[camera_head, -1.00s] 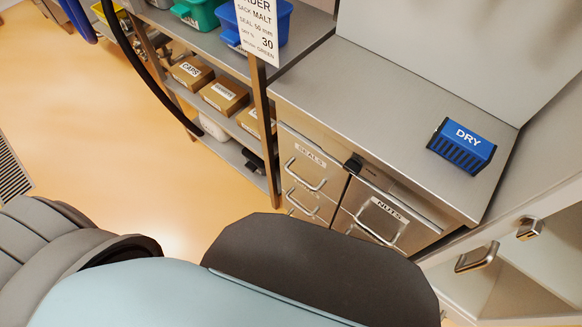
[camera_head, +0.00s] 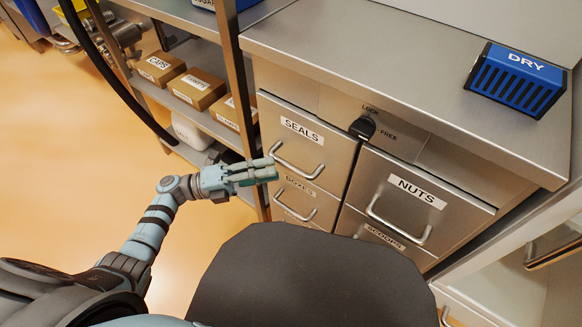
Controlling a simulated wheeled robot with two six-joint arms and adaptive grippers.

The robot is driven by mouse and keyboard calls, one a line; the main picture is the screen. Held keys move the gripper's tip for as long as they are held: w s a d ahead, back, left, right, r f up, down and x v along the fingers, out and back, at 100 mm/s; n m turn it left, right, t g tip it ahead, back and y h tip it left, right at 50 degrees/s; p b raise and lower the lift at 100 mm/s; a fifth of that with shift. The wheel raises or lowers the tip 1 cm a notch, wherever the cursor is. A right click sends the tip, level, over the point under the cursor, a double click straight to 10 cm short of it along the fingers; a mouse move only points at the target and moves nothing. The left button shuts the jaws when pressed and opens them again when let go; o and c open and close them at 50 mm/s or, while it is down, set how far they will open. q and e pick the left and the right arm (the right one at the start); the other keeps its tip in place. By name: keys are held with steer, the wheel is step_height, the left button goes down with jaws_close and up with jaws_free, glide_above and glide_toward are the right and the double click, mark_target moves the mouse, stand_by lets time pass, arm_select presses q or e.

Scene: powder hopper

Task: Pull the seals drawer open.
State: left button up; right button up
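The seals drawer (camera_head: 318,152) is the upper left drawer of the metal cabinet, with a "SEALS" label and a bar handle (camera_head: 300,172). Its front looks flush with the cabinet, so it appears closed. A black knob (camera_head: 362,128) sits at its upper right, between "LOCK" and "FREE" markings; I cannot tell exactly where it points. My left gripper (camera_head: 272,168) is just left of the handle, its fingers pointing right towards it. The fingers lie close together in this view, and their gap is unclear. I see no clear grasp on the handle. My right gripper is out of view.
The nuts drawer (camera_head: 400,195) is to the right, with other drawers below. A shelf post (camera_head: 238,90) stands close to my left gripper. Cardboard boxes (camera_head: 198,88) sit on the shelf. A blue "DRY" box (camera_head: 515,80) is on the worktop. Open floor lies left.

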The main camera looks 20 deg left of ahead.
mark_target(291, 166)
arm_select(q)
steer(key=x, duration=0.6)
steer(key=shift+w+d, duration=0.1)
steer(key=shift+c, duration=0.4)
jaws_close()
